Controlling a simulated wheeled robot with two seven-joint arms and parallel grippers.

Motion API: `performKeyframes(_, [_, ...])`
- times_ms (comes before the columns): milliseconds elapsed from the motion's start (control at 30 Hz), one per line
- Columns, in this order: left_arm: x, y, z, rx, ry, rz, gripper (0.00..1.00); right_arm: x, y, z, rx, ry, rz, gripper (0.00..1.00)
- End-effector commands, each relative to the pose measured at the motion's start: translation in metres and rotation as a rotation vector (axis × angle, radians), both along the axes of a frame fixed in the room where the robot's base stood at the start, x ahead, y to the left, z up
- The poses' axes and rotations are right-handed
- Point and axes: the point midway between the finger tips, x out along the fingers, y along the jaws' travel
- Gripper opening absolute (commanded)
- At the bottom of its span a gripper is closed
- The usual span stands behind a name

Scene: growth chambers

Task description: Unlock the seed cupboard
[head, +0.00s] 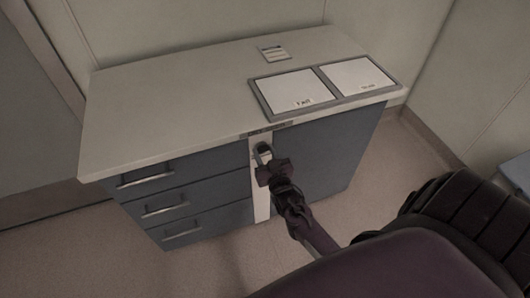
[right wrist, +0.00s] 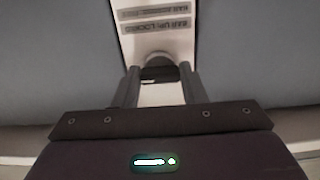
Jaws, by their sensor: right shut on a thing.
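The seed cupboard is most likely the blue-grey door (head: 325,160) at the right of a low cabinet. A white upright plate (head: 262,205) stands beside it; in the right wrist view the plate (right wrist: 162,38) carries upside-down labels, one seeming to read "BAR UP: LOCKED". My right gripper (head: 264,154) is at the plate's upper part. In the right wrist view my right gripper (right wrist: 160,72) is shut on the lock bar (right wrist: 155,60), a rounded grey piece between its fingertips. The bar's exact angle is hard to tell. My left gripper is not in view.
The cabinet top (head: 180,85) is pale and mostly clear. Two white panels in a grey frame (head: 328,86) and a small plate (head: 273,53) are on it. Several drawers with handles (head: 165,208) are at the left. Walls stand close behind; floor is open in front.

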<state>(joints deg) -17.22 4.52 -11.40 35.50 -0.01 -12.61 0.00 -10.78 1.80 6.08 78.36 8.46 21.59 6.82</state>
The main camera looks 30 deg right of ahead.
Motion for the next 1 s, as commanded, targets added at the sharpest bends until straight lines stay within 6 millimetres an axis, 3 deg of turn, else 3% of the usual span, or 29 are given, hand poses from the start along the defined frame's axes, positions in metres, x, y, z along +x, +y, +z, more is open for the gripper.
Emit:
performKeyframes(300, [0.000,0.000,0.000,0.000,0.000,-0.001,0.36,0.000,0.001,-0.001,0.005,0.002,0.001,0.15])
performKeyframes(333, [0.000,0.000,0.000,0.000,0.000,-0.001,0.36,0.000,0.001,-0.001,0.005,0.002,0.001,0.42])
performKeyframes(467, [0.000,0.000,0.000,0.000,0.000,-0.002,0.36,0.000,0.001,-0.001,0.003,0.001,0.000,0.59])
performKeyframes(767, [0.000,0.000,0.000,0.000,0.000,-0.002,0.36,-0.002,0.001,0.000,0.002,0.001,0.000,0.60])
performKeyframes(1000, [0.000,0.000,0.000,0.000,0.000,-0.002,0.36,-0.033,0.008,-0.002,0.004,0.003,0.000,0.60])
